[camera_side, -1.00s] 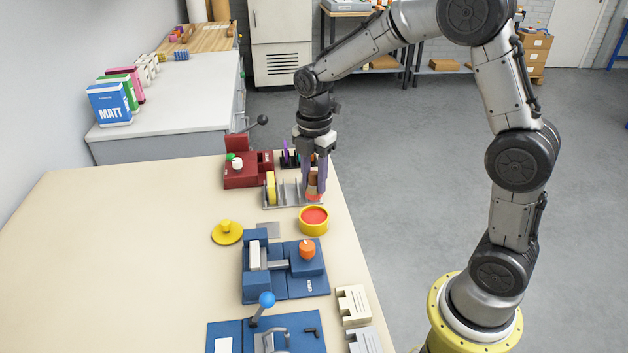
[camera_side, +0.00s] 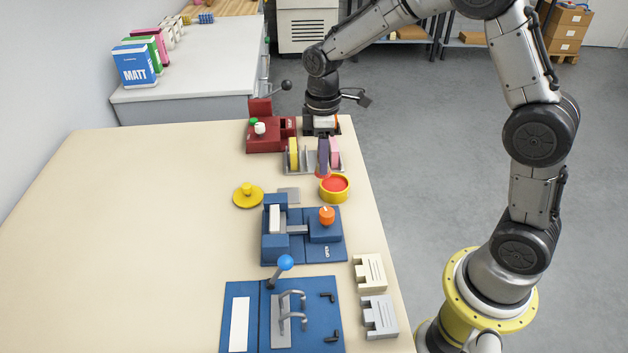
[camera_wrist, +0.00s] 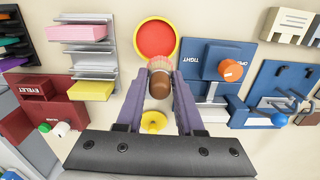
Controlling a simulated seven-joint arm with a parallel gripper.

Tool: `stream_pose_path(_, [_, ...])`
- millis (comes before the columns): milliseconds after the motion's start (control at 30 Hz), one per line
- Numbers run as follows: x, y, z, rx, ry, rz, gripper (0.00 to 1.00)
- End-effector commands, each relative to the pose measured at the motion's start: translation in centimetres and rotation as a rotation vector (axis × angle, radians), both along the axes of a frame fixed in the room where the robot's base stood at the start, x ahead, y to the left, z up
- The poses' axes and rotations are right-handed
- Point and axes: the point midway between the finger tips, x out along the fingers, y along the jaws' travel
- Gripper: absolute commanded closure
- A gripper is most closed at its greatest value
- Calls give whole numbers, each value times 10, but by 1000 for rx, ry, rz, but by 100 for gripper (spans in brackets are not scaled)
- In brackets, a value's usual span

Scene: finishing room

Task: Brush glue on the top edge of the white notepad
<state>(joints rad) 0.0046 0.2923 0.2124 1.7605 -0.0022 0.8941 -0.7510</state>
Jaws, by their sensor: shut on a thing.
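My gripper (camera_side: 323,158) (camera_wrist: 160,82) is shut on the brush, its long purple-grey fingers on either side. The brush (camera_wrist: 159,90) has a brown handle, and its pale reddish bristles sit by the near rim of the glue pot in the wrist view. I cannot tell whether they touch it. The yellow glue pot (camera_side: 335,194), filled with red, also shows in the wrist view (camera_wrist: 157,40). A white block (camera_side: 275,219), which looks like the notepad, stands in the blue clamp fixture (camera_side: 300,252).
A grey rack (camera_side: 305,167) holds yellow and pink pads beside my fingers. A red eyelet machine (camera_side: 265,138) stands behind left. The yellow lid (camera_side: 248,196) lies left of the pot. A second blue board (camera_side: 255,310) with handles is nearer. The table's left side is clear.

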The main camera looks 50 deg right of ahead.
Motion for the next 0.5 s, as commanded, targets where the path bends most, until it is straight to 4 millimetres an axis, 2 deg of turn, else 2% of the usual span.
stream_pose_path(300, [6, 2, -2, -7, -14, -517, 100])
stream_pose_path(500, [7, 2, -2, -7, -18, -702, 100])
